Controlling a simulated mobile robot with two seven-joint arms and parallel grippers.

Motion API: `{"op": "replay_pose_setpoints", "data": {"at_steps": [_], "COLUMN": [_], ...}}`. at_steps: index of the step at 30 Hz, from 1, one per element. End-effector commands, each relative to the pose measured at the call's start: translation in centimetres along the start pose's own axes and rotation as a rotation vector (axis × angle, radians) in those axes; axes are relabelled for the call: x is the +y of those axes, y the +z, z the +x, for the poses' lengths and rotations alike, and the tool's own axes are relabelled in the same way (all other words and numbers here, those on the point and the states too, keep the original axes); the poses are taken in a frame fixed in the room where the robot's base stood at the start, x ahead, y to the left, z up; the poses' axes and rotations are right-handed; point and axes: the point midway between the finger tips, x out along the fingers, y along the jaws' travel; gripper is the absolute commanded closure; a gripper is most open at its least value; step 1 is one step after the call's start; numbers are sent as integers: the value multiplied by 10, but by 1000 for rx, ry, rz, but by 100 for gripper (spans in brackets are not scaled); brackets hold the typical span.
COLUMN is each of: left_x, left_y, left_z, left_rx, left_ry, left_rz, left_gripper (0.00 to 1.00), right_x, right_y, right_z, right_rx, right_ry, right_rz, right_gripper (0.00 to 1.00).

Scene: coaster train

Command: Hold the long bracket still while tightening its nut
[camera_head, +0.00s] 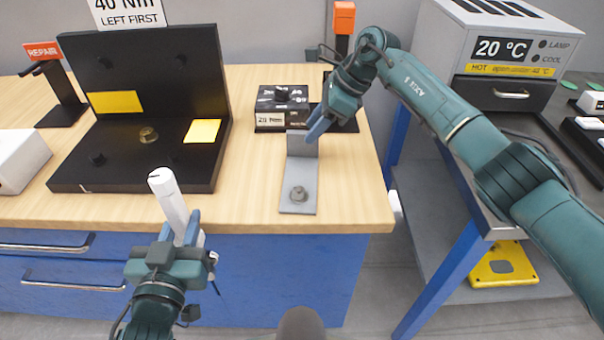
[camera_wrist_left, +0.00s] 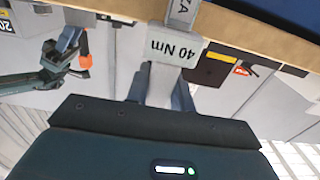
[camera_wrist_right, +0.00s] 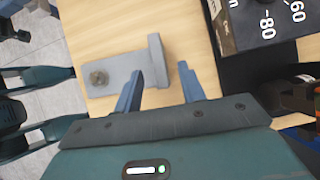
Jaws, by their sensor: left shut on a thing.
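The long bracket (camera_head: 299,182), a grey L-shaped plate, lies near the bench's front right with its upright at the back. It also shows in the right wrist view (camera_wrist_right: 122,72). Its nut (camera_head: 298,194) sits on the flat part near the front end. My right gripper (camera_head: 318,128) is at the upright, fingers open; in the right wrist view the upright's end lies between the fingertips, with gaps visible. My left gripper (camera_head: 184,232) is shut on a pale tool (camera_head: 168,195), tilted up in front of the bench. The tool carries a "40 Nm" label (camera_wrist_left: 176,50).
A black fixture (camera_head: 150,110) with yellow labels stands left of the bracket. A black dial box (camera_head: 283,105) stands behind it. A repair stand (camera_head: 58,90) is at far left. Bare bench (camera_head: 252,190) lies between fixture and bracket.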

Motion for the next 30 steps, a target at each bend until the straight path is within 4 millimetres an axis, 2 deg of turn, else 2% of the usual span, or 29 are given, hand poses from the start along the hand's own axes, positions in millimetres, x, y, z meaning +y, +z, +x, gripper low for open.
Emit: {"op": "replay_pose_setpoints", "data": {"at_steps": [1,3,12,26,30], "left_x": [0,0,0,0,0], "left_y": [5,12,31,33,33], "left_z": [0,0,0,0,0], "left_rx": [10,10,10,11,11], "left_ry": [1,1,1,1,1], "left_rz": [0,0,0,0,0], "left_gripper": [100,100,100,100,100], "right_x": [0,0,0,0,0], "right_y": [-2,-2,-1,1,1], "right_z": [11,20,46,51,51], "right_rx": [-1,-1,-1,-2,-1], "right_ry": [1,0,0,-1,-1], "right_rz": [0,-1,0,-1,-1], "right_gripper": [60,60,60,60,70]}}
